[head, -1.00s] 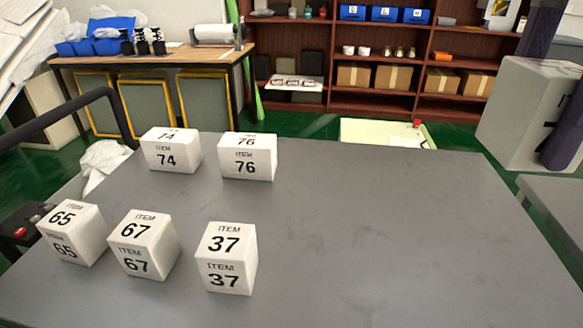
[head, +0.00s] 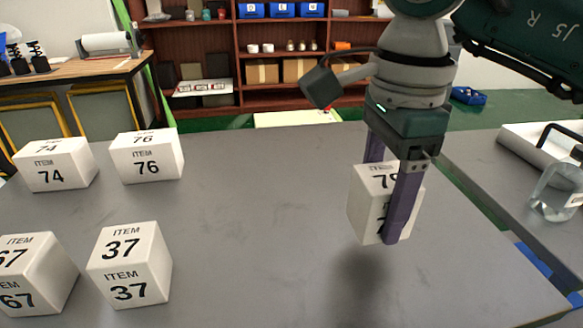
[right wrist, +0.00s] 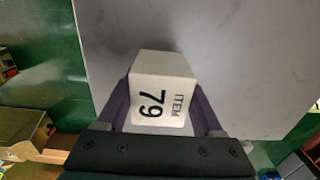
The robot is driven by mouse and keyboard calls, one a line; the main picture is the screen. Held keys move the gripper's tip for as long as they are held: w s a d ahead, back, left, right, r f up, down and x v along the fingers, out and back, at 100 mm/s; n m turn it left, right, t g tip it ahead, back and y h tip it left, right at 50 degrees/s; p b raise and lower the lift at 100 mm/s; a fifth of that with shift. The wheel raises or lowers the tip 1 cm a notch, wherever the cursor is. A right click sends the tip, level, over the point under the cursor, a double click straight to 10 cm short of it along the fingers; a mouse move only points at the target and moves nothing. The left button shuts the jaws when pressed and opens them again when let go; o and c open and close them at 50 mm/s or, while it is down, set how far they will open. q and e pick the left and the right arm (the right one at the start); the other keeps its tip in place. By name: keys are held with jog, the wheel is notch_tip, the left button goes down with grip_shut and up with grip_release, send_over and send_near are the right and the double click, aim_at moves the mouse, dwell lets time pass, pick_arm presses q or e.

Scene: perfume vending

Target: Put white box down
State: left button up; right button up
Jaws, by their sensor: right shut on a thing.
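A white box marked 79 (head: 369,207) is between the purple fingers of my right gripper (head: 385,205), which is shut on it. The box hangs above the grey table (head: 250,215), and a dark shadow lies on the table below it. In the right wrist view the box (right wrist: 160,85) sits between both fingers of the gripper (right wrist: 162,100), with its 79 label readable. One finger hides part of the box in the head view. My left gripper is not in view.
White boxes 74 (head: 58,165), 76 (head: 148,158), 67 (head: 35,275) and 37 (head: 130,265) stand on the table's left. The table's middle and front right are clear. A second table (head: 500,190) at right holds a clear bottle (head: 557,190).

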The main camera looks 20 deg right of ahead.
aim_at(387, 177)
notch_tip(387, 177, down, 4)
jog(key=shift+r+b, duration=0.1)
jog(key=shift+b, duration=0.2)
jog(key=shift+f, duration=0.2)
jog(key=o, duration=1.4)
jog(key=shift+c, duration=0.2)
jog(key=shift+r, duration=0.1)
jog(key=shift+r, duration=0.35)
notch_tip(387, 177, up, 12)
jog(key=shift+f+p, duration=0.25)
jog(key=shift+p, duration=0.55)
